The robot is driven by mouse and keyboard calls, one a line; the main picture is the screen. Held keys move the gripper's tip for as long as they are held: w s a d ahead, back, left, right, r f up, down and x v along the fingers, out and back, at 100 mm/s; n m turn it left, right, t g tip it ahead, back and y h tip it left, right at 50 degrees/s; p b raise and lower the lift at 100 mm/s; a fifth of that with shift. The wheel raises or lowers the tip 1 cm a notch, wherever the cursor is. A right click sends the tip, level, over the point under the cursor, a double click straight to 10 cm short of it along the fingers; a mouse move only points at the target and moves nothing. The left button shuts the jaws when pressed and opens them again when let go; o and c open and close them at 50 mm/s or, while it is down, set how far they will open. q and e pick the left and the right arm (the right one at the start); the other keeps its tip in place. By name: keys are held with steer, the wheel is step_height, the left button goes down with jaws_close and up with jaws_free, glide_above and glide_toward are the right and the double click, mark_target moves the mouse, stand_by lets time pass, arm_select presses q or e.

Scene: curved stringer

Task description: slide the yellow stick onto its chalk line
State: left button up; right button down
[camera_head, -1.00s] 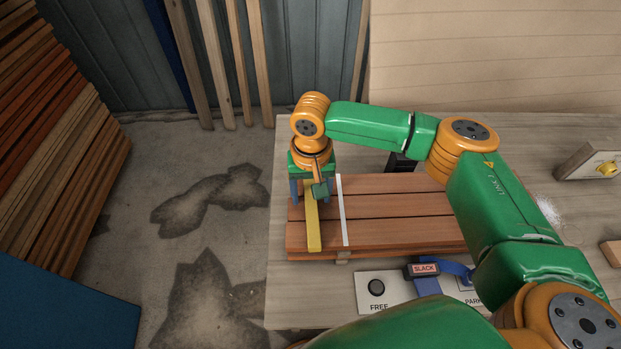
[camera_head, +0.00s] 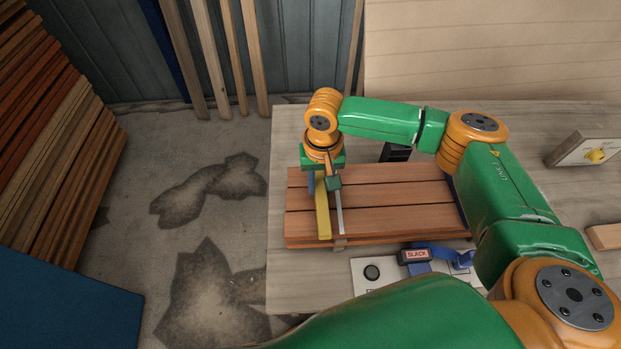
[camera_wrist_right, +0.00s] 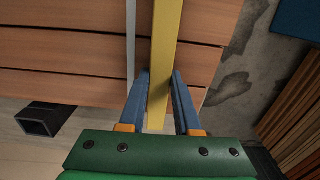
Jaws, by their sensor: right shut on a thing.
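The yellow stick (camera_head: 323,215) lies across the reddish-brown boards (camera_head: 400,200) near their left end. The white chalk line (camera_head: 340,214) runs nearly parallel, just right of the stick. In the right wrist view a narrow strip of board shows between the stick (camera_wrist_right: 164,55) and the line (camera_wrist_right: 131,40), so they are apart. My right gripper (camera_head: 325,184) is shut on the stick toward its far end. Its blue fingers (camera_wrist_right: 160,88) stand on both sides of the stick in the wrist view. The far part of the line is hidden by the gripper. My left gripper is not in view.
A panel with a black knob (camera_head: 371,272) and a blue strap with a SLACK label (camera_head: 416,255) lie in front of the boards. A dark hollow block (camera_wrist_right: 47,118) stands behind them. A box with a yellow knob (camera_head: 596,156) is at the right.

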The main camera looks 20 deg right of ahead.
mark_target(337, 192)
steer(key=shift+s+d+r+p, duration=0.1)
steer(key=shift+s+d+p, duration=0.15)
steer(key=shift+d+p, duration=0.4)
steer(key=shift+s+d+r+p, duration=0.1)
steer(key=shift+s+d+p, duration=0.25)
steer(key=shift+d, duration=0.4)
steer(key=shift+d+f, duration=0.2)
steer(key=shift+d, duration=0.25)
steer(key=c, duration=0.5)
jaws_free()
steer(key=shift+c, duration=0.2)
